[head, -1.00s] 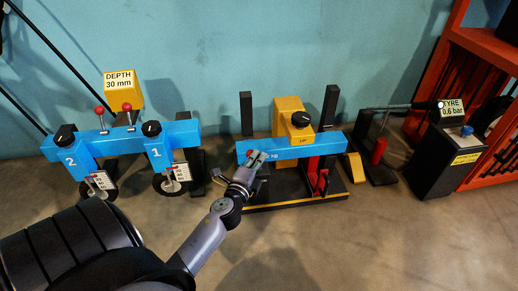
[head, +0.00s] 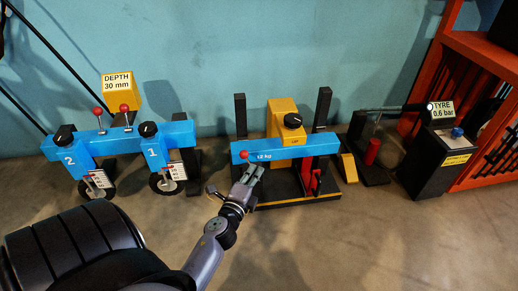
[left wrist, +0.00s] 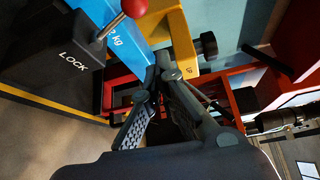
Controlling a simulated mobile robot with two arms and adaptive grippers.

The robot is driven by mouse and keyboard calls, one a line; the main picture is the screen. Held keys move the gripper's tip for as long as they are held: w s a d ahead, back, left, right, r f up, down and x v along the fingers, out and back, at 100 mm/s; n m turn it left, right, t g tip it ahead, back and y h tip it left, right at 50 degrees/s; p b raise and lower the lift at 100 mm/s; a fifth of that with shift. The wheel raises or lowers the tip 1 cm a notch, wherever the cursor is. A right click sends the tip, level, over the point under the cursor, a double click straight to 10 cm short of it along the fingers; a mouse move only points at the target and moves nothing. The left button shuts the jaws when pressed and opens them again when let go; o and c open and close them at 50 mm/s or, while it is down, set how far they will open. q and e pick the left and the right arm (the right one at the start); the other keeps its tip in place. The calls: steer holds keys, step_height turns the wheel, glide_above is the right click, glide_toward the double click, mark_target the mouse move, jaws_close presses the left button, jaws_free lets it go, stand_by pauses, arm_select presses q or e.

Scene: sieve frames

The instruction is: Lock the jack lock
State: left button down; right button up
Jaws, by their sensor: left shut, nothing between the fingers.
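The jack is a blue beam (head: 290,151) marked "12 kg" between two black posts, with a yellow block (head: 284,112) and a dark knob behind it. The lock lever's red ball (head: 244,155) is at the beam's left end. In the left wrist view, the red ball (left wrist: 134,7) sits on a short grey stem beside a black block (left wrist: 50,58) lettered "LOCK". My left gripper (head: 254,170) is shut and empty, just in front of and below the beam, right of the ball and apart from it. Its fingers (left wrist: 163,72) show in the wrist view. My right gripper is out of view.
A second blue frame (head: 112,145) with red-ball levers and two wheels stands left. A red upright (head: 311,172) stands under the beam's right part. A tyre pump (head: 372,150), a black box (head: 436,162) and an orange rack (head: 480,60) are right.

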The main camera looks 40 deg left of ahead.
arm_select(q)
steer(key=shift+s+d+f, duration=0.2)
steer(key=shift+s+d, duration=0.15)
steer(key=shift+s, duration=0.4)
steer(key=shift+s+d+f, duration=0.15)
steer(key=shift+s+d, duration=0.15)
steer(key=shift+s, duration=0.45)
